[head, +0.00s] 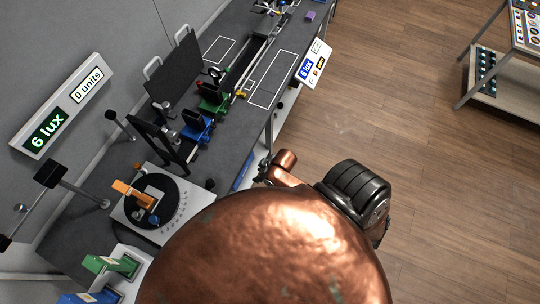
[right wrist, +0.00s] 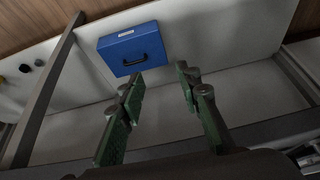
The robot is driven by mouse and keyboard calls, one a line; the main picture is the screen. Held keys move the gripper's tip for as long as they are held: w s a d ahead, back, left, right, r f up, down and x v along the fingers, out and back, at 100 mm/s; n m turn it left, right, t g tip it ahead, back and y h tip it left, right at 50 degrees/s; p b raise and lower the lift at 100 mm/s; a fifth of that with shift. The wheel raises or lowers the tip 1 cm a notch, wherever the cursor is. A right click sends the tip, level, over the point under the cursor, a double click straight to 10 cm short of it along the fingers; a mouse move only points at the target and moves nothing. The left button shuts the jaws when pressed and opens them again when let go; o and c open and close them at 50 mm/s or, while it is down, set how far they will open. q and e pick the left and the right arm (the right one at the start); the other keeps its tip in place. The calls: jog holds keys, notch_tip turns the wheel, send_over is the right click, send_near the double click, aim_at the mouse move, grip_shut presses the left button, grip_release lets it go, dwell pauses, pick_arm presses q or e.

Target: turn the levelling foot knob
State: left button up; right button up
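No part is clearly identifiable as the levelling foot knob. A small dark round knob (head: 210,183) sits by the bench's front edge, next to the turntable unit; I cannot tell whether it is the foot knob. My right gripper (head: 263,169) is beside the bench's front edge in the head view, partly hidden by my copper arm. In the right wrist view its green-padded fingers (right wrist: 158,82) stand apart with nothing between them. They point toward a blue case (right wrist: 133,50) on the pale shelf, with a gap. My left gripper is not in view.
The dark bench (head: 228,143) carries a turntable unit (head: 125,215), a blue carriage (head: 196,127) and a green carriage (head: 212,98). A display (head: 45,130) reads 6 lux. Dark beams (right wrist: 48,90) cross the shelf space. Open wooden floor (head: 425,150) lies right.

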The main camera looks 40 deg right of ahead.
jog(key=s+d+f, duration=0.1)
jog(key=f, duration=0.4)
jog(key=s+d+f+m+h, duration=0.1)
jog(key=s+d+f, duration=0.1)
jog(key=f, duration=0.4)
jog(key=shift+s+g, duration=0.3)
jog(key=shift+g, duration=0.1)
jog(key=shift+d, duration=0.1)
